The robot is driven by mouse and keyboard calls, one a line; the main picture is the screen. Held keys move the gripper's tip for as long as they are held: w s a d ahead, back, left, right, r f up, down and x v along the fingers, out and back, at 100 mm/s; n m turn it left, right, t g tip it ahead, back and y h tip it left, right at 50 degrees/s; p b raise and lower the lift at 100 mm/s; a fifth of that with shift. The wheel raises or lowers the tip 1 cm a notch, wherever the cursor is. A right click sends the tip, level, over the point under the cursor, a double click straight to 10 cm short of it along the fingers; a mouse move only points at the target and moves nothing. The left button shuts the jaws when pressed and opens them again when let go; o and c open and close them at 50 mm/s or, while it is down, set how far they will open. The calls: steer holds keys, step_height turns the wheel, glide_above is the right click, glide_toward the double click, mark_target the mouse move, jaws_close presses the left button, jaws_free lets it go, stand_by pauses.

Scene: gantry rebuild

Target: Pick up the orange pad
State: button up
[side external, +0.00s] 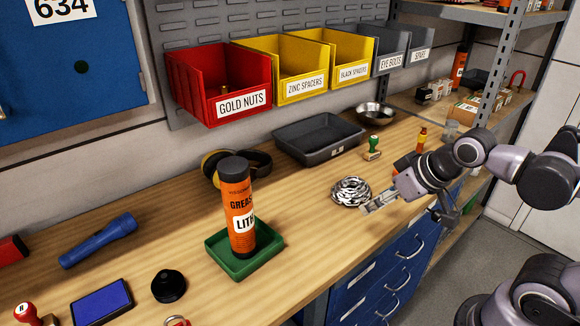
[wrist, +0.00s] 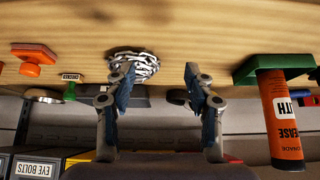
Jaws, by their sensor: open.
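The orange pad (wrist: 33,55) shows at the upper left of the wrist view, which looks upside down. It is a flat orange block with rounded corners on the wooden bench. In the side external view a bit of orange (side external: 402,164) shows behind my arm, mostly hidden, and may be the same pad. My gripper (side external: 371,206) is open and empty, low over the bench near its front edge. In the wrist view my gripper (wrist: 157,82) has its two fingers spread apart, with the pad well off to their left.
A coiled chain (side external: 350,191) lies close to my fingertips. A green-handled stamp (side external: 373,147) stands behind it. A grease tube (side external: 238,210) stands in a green tray (side external: 268,259). A blue pad (side external: 101,302) lies at front left. Clear bench lies between tray and chain.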

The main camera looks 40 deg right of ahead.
steer(key=w+d+r+m+g, duration=0.2)
steer(key=d+m, duration=0.3)
steer(key=d, duration=0.3)
steer(key=w+d+r+m+g, duration=0.2)
steer(key=w+d+m, duration=0.1)
steer(key=d+m, duration=0.3)
steer(key=w+d+r+m+g, duration=0.1)
steer(key=w+d+m+g, duration=0.2)
steer(key=d, duration=0.6)
steer(key=shift+d+r+m, duration=0.2)
steer(key=shift+m, duration=0.4)
steer(key=shift+d+r+m, duration=0.15)
steer(key=shift+r+m, duration=0.05)
steer(key=shift+m, duration=0.4)
steer(key=shift+s+a+f, duration=0.15)
steer(key=shift+f, duration=2.4)
steer(key=shift+s+a+f, duration=0.1)
steer(key=shift+f, duration=2.4)
jaws_close()
